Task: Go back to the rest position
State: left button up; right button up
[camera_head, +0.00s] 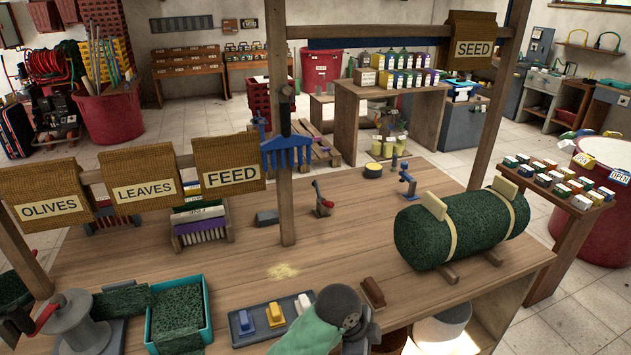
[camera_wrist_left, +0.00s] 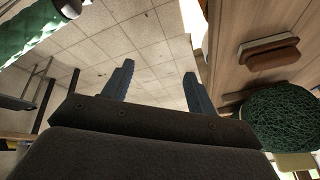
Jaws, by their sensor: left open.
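My left gripper (camera_wrist_left: 159,70) shows in the left wrist view with its two blue-grey fingers spread apart. Nothing is between them, and behind them is only the tiled floor. They are apart from the wooden bench (camera_wrist_left: 235,65) at the right of that view. In the head view I cannot make out the left fingers. A green and grey form at the bottom centre there looks like part of my arm, but I cannot be sure. My right gripper is in neither view.
The bench (camera_head: 350,235) bears a strapped green roll (camera_head: 480,230), a grey tray (camera_head: 240,335) of coloured blocks, a teal crate (camera_head: 207,312) and a brown block (camera_head: 372,292). A wooden post (camera_head: 287,200) rises from it. The bench middle is mostly clear.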

pick_arm(q)
jog(key=s+a+f+n+t+y, duration=0.1)
jog(key=s+a+f+n+y, duration=0.15)
jog(key=s+a+n, duration=0.6)
jog(key=s+a+f+n+t+y, duration=0.1)
jog(key=s+a+f+n, duration=0.3)
jog(key=a, duration=1)
jog(key=s+a+f+n+t+y, duration=0.1)
jog(key=s+a+f+n, duration=0.2)
jog(key=s+a+n, duration=0.55)
jog(key=w+f+m+g, duration=0.1)
jog(key=w+f, duration=0.1)
jog(key=f, duration=1.1)
jog(key=w+f+m+g, duration=0.1)
jog(key=w+f, duration=0.1)
jog(key=f, duration=1.1)
jog(key=s+f, duration=0.3)
jog(key=f, duration=0.6)
jog(key=s+f, duration=0.4)
jog(key=f, duration=0.6)
jog(key=shift+f, duration=0.3)
